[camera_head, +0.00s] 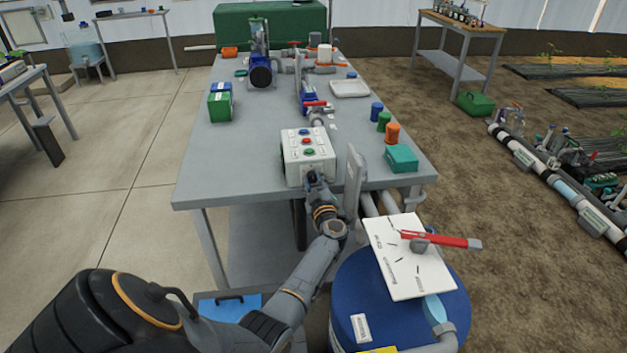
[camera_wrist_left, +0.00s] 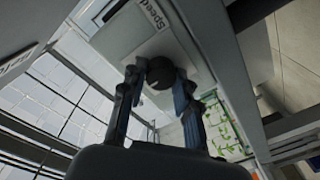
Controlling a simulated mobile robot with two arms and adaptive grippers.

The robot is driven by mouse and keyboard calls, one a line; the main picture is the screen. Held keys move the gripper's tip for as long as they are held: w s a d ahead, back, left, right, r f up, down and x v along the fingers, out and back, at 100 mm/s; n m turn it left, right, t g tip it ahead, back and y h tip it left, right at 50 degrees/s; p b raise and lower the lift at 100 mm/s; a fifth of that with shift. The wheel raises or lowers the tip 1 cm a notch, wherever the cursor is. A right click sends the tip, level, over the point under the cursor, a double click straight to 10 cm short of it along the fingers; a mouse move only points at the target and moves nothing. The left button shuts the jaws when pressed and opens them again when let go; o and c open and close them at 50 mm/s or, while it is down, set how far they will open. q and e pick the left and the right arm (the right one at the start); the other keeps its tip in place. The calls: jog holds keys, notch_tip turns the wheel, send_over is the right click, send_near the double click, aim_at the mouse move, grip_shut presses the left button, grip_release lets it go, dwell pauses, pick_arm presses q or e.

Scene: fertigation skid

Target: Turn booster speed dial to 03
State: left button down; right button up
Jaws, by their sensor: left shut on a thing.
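The white control box (camera_head: 294,168) stands at the near edge of the grey table, with coloured buttons on its top. My left gripper (camera_head: 314,177) reaches its front face and covers the dial there. In the left wrist view, the dark round dial (camera_wrist_left: 160,73) sits on a pale panel (camera_wrist_left: 125,35) with a "Speed" label (camera_wrist_left: 153,12). My left gripper (camera_wrist_left: 158,82) is shut on the dial, one finger on each side. The dial's pointer and number marks cannot be read. My right gripper is not in view.
The grey table (camera_head: 250,185) carries green and blue boxes (camera_head: 219,105) at left, a blue pump (camera_head: 261,75), and a teal box (camera_head: 401,158) at right. A blue barrel (camera_head: 372,305) with a white board (camera_head: 405,275) and red-handled valve (camera_head: 440,240) stands close to the arm's right.

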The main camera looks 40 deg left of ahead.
pick_arm(q)
jog(key=m+p, duration=0.2)
jog(key=p, duration=0.1)
jog(key=shift+r, duration=0.25)
jog(key=m+p, duration=0.2)
jog(key=m, duration=0.2)
jog(key=m+p, duration=0.1)
jog(key=m, duration=0.1)
jog(key=shift+f+m+p, duration=0.2)
jog(key=shift+m+p, duration=0.1)
jog(key=shift+m+t+p, duration=0.3)
jog(key=shift+m+p, duration=0.15)
jog(key=shift+m, duration=1.15)
jog(key=c, duration=1)
grip_release()
jog(key=shift+w+f, duration=0.1)
jog(key=shift+d, duration=0.1)
